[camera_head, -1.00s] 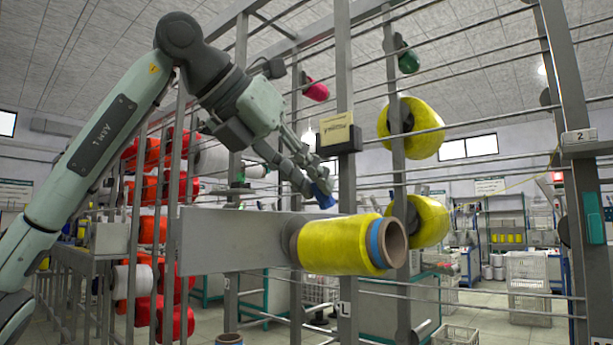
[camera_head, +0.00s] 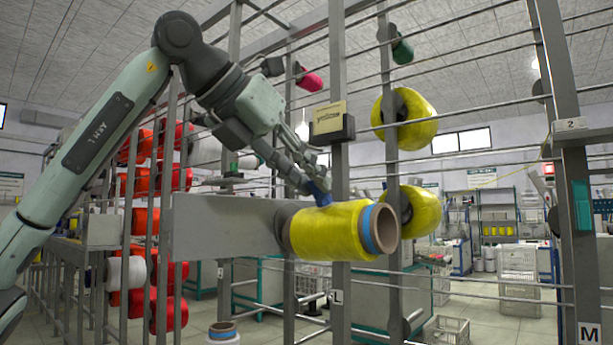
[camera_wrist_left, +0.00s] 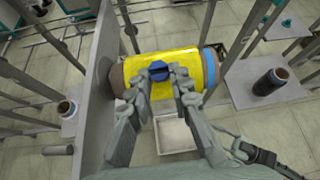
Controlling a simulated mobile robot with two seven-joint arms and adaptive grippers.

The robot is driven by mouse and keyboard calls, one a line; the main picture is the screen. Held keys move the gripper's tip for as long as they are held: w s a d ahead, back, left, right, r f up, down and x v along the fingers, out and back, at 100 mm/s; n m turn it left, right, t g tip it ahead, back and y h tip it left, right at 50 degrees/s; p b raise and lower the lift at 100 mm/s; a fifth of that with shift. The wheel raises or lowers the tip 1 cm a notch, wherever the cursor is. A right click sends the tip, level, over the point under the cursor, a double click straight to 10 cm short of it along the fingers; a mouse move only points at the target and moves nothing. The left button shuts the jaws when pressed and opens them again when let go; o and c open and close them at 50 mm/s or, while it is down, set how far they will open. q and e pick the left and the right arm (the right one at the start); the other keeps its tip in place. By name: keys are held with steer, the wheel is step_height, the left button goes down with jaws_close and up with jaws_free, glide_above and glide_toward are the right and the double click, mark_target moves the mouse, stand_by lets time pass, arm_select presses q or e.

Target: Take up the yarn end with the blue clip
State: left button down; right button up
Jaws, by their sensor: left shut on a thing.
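The clip is at the top of the bobbin and seems to touch the yarn. In the left wrist view the clip (camera_wrist_left: 159,71) sits between the fingertips, over the yellow winding (camera_wrist_left: 190,62). I cannot make out a loose yarn end. My right gripper is not in view.
Metal uprights and thin rails of the rack stand close around the arm. A yellow label block (camera_head: 329,118) is on an upright just above the gripper. More yellow bobbins (camera_head: 412,120) hang behind, and red ones (camera_head: 140,222) to the left. A white crate (camera_head: 517,275) stands far right.

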arm_select(q)
steer(key=shift+w+d+f, duration=0.1)
steer(key=shift+f, duration=0.15)
stand_by(0.3)
steer(key=shift+r, duration=0.1)
steer(key=r+p, duration=0.1)
steer(key=s+a+r+p, duration=0.1)
steer(key=r, duration=0.1)
steer(key=s+a+r+p, duration=0.1)
steer(key=r, duration=0.1)
steer(key=shift+a+r, duration=0.1)
stand_by(0.7)
